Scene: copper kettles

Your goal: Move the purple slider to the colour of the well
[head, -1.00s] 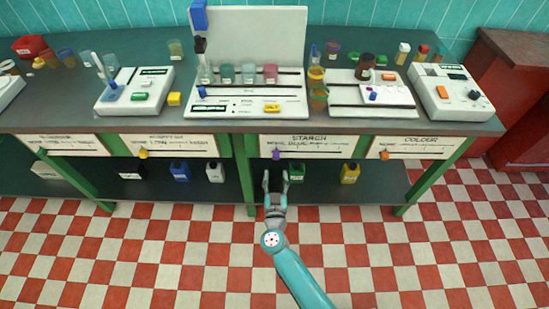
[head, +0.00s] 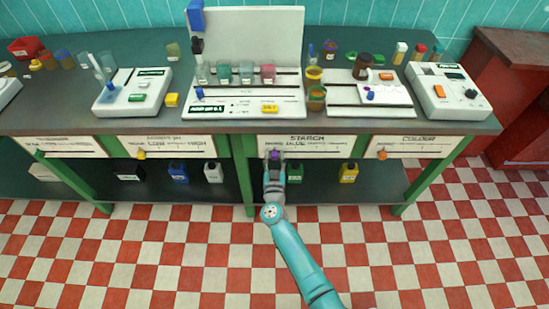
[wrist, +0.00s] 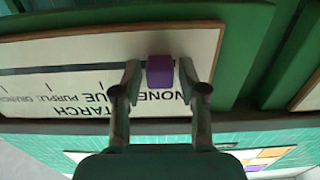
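The purple slider (head: 275,154) sits at the left end of the slot on the STARCH panel (head: 335,152), on the counter's front. In the wrist view the slider (wrist: 160,71) shows upside down, by the word NONE, with BLUE, PURPLE and ORANGE further along the scale. My gripper (head: 274,160) is at the slider. In the wrist view its fingers (wrist: 160,76) stand on either side of the slider, with a narrow gap on each side. Several clear cups, teal and pinkish, stand on the white rack (head: 240,113) above; which well the task means I cannot tell.
The COLOUR panel (head: 420,146) with an orange slider (head: 382,154) is to the right. A panel with a yellow slider (head: 141,154) is to the left. Bottles stand on the lower shelf behind my gripper. The checkered floor in front is clear.

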